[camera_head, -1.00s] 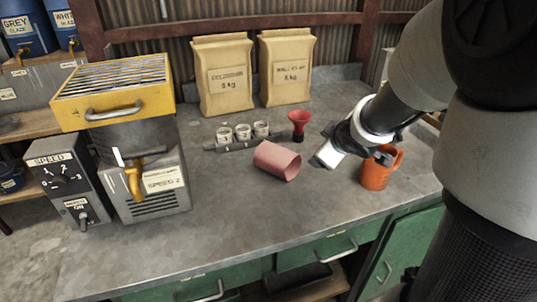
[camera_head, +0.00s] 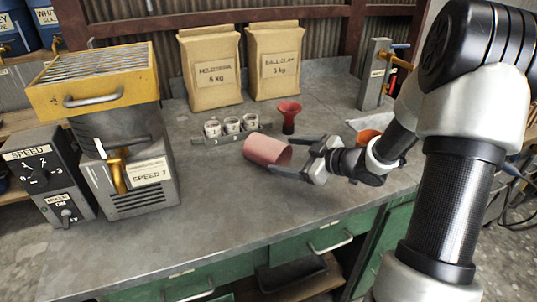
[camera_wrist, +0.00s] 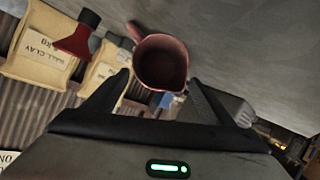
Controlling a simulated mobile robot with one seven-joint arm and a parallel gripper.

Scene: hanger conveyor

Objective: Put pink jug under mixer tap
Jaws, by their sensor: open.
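The pink jug (camera_head: 266,149) lies on its side on the grey bench, its open mouth facing right towards my gripper. In the wrist view the jug (camera_wrist: 162,60) shows mouth-on, with its handle at the upper left and its spout at the lower right. My gripper (camera_head: 291,156) is open and empty, its fingers spread just to the right of the jug's mouth; I cannot tell whether they touch it. The mixer (camera_head: 120,135) stands at the left with a yellow top, and its brass tap (camera_head: 116,172) points down at its front.
Small white cups in a rack (camera_head: 231,126) and a red funnel (camera_head: 289,114) stand behind the jug. An orange mug (camera_head: 367,136) is partly hidden behind my arm. Two clay bags (camera_head: 210,70) stand at the back. The bench between mixer and jug is clear.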

